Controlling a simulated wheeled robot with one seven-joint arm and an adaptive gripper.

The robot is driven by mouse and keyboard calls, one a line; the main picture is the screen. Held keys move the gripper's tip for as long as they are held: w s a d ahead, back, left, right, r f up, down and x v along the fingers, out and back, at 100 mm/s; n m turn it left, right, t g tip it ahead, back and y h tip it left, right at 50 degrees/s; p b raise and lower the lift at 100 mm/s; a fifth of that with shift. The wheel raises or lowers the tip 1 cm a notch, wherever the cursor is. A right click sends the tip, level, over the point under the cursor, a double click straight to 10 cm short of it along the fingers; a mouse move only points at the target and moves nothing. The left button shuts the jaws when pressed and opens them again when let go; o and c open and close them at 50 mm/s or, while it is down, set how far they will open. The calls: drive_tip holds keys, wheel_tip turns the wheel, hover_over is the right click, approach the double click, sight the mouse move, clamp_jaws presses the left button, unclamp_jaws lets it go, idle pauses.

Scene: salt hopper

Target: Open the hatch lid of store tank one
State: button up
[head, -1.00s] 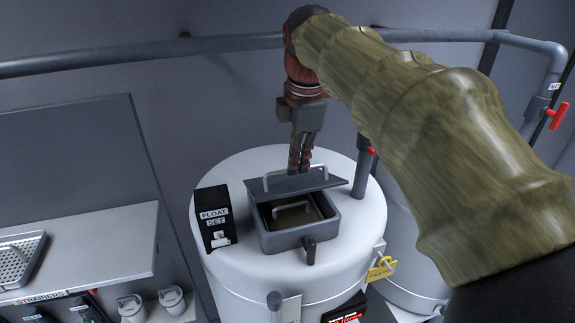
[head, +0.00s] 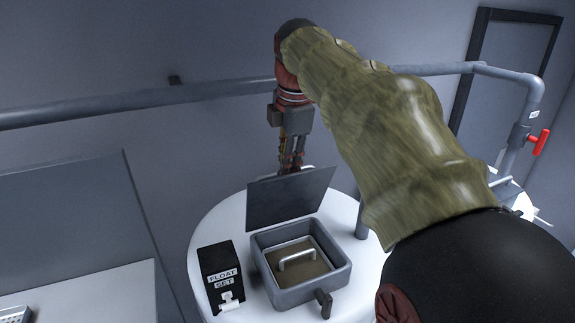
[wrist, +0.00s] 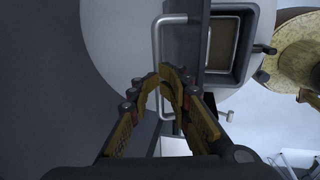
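Store tank one is the white round tank (head: 215,235); it also shows in the wrist view (wrist: 105,50). On its top is a grey square hatch frame (head: 335,283) with its dark lid (head: 290,197) swung up steeply at the back edge. The wrist view shows the lid nearly edge-on (wrist: 185,45). The lid's metal handle (wrist: 157,45) is on its far side, its top just showing in the head view. My gripper (wrist: 162,73) is at this handle, its fingers drawn together around the bar. In the head view the lid partly hides the fingertips.
Inside the hatch is a brown inner cover with a metal handle (head: 297,254). A dark latch (head: 323,303) sticks out in front. A black FLOAT SET box (head: 221,278) stands left of the hatch. A grey pipe (head: 130,107) runs behind, with a red valve handle (head: 539,142) at right.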

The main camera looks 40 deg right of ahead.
drive_tip(key=o, duration=0.3)
drive_tip(key=shift+x, duration=1.1)
drive_tip(key=shift+w+r+p, duration=0.3)
drive_tip(key=shift+p, duration=0.05)
drive_tip(key=w+d+r+p, duration=0.1)
drive_tip(key=w+d+r, duration=0.1)
drive_tip(key=w+r, duration=0.3)
drive_tip(key=shift+w, duration=1.1)
drive_tip(key=v, duration=1.2)
drive_tip(key=shift+d, duration=0.2)
